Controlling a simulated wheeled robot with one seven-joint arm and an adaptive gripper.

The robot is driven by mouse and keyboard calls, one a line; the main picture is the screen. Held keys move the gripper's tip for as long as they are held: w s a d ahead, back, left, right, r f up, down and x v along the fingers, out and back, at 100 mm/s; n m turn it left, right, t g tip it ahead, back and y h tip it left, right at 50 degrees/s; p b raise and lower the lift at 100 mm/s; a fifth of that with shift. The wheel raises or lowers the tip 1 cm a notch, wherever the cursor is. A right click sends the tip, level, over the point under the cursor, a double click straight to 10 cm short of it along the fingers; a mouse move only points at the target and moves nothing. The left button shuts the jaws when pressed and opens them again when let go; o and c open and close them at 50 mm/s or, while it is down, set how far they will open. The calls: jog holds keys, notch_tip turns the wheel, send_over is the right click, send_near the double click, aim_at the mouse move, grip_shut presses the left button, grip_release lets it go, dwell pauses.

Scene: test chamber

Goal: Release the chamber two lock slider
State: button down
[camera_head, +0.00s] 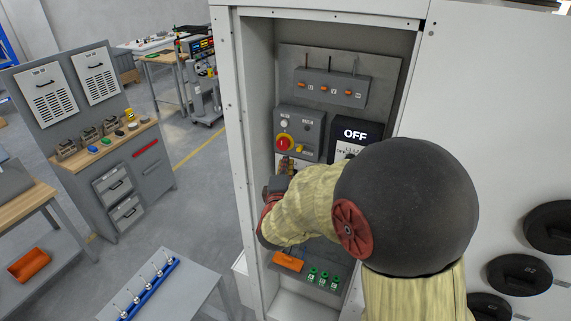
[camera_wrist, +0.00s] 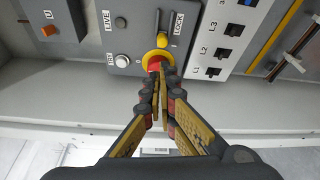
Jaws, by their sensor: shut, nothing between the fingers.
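The grey lock panel (camera_head: 312,124) is inside the open cabinet and carries a red knob (camera_head: 284,142) on a yellow ring. A small yellow slider (camera_head: 303,149) sits to the right of the knob. In the wrist view the yellow slider (camera_wrist: 167,40) lies beside the word LOCK, just beyond the red knob (camera_wrist: 154,63). My gripper (camera_wrist: 162,78) is shut and empty, its tips in front of the knob and partly covering it. I cannot tell whether they touch. In the head view my gripper (camera_head: 286,168) is small, just below the knob. I see no legible chamber number.
An OFF panel (camera_head: 354,134) is right of the lock panel, partly behind my arm. A row of switches (camera_wrist: 219,53) labelled L1 to L3 is close on the right in the wrist view. The cabinet's left wall (camera_head: 238,130) stands near my gripper. An orange part (camera_head: 288,262) lies below.

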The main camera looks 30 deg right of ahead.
aim_at(296, 146)
jog(key=p+x, duration=0.1)
jog(key=x, duration=0.6)
jog(key=shift+s+d+b, duration=0.3)
jog(key=shift+s+d, duration=0.5)
jog(key=shift+s, duration=0.4)
